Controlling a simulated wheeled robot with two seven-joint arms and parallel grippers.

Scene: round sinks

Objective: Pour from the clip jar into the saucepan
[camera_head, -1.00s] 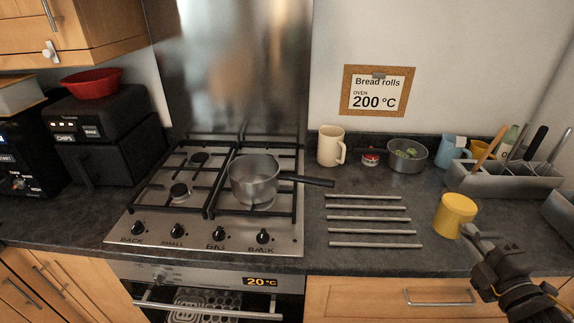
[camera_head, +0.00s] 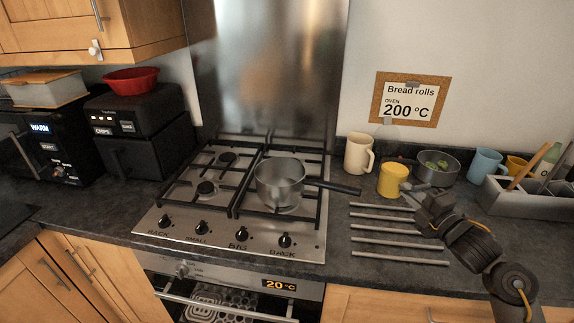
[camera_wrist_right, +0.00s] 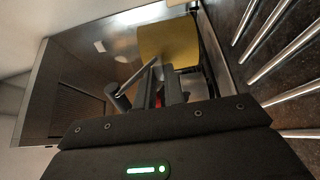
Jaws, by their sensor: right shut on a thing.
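The saucepan (camera_head: 281,186) is a grey metal pan on the right side of the hob, its dark handle pointing right. A yellow lidded container (camera_head: 392,180), which I take for the clip jar, is upright in front of the cream mug, right of the pan handle's end. My right gripper (camera_head: 409,188) is shut on it from the right. In the right wrist view the yellow jar (camera_wrist_right: 169,45) shows ahead of the fingers (camera_wrist_right: 170,85), with the hob beyond. What is inside the jar is hidden. My left gripper is not in view.
Metal rods (camera_head: 397,230) lie on the worktop right of the hob (camera_head: 229,232).

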